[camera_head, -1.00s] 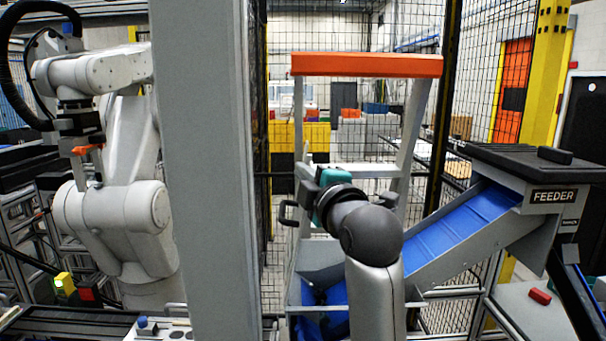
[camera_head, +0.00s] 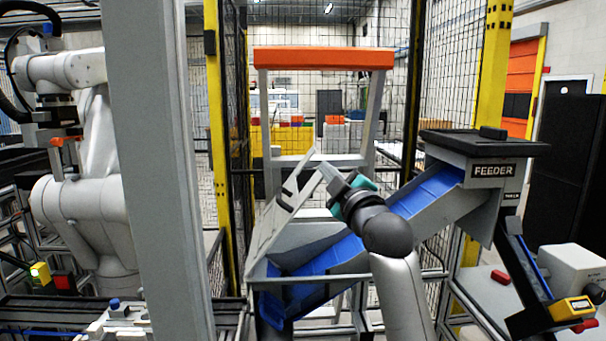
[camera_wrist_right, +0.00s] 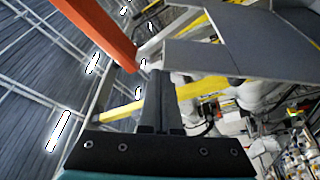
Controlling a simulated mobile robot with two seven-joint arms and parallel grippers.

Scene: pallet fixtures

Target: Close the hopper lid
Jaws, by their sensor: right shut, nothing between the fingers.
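The hopper (camera_head: 350,248) is a grey bin with a blue inside, low in the middle of the head view, at the foot of a blue chute. Its grey lid (camera_head: 268,232) stands tilted up from the left side and leans right, with a bar handle (camera_head: 297,184) on it; the hopper is open. My right gripper (camera_head: 328,172) is shut and empty, close beside the lid's upper edge; I cannot tell whether it touches. In the wrist view the shut fingers (camera_wrist_right: 158,100) show below a grey panel (camera_wrist_right: 235,48), probably the lid. My left gripper is not in view.
An orange-topped frame (camera_head: 322,58) stands behind the hopper. The feeder (camera_head: 485,170) and its blue chute (camera_head: 425,195) are at right. A grey post (camera_head: 155,170) stands at left, before a white robot arm (camera_head: 85,215). Mesh fencing closes off the back.

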